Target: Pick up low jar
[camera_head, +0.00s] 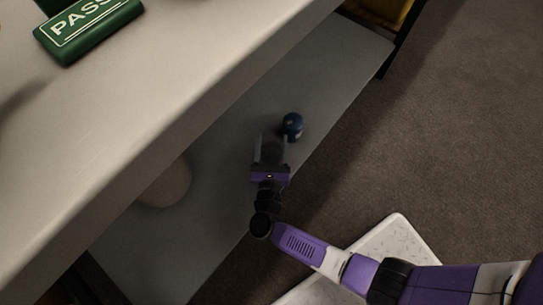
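A small, rounded dark blue jar (292,127) with a pale mark stands on the lower shelf near its front edge. A wider beige rounded object (166,184) is farther left on that shelf, partly hidden by the upper surface; I cannot tell which of them the task calls the low jar. My gripper (272,140) reaches over the lower shelf, its two pale fingers apart. The blue jar is just beyond and to the right of the right fingertip; I cannot tell whether they touch. A dark patch lies between the fingers; I cannot tell whether it is shadow or an object.
The thick upper surface (160,90) overhangs the lower shelf (215,215) on the left. A green PASS block (90,28) lies on top. A yellow item (385,10) is at the top right by a dark post. Open carpet (450,130) lies to the right.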

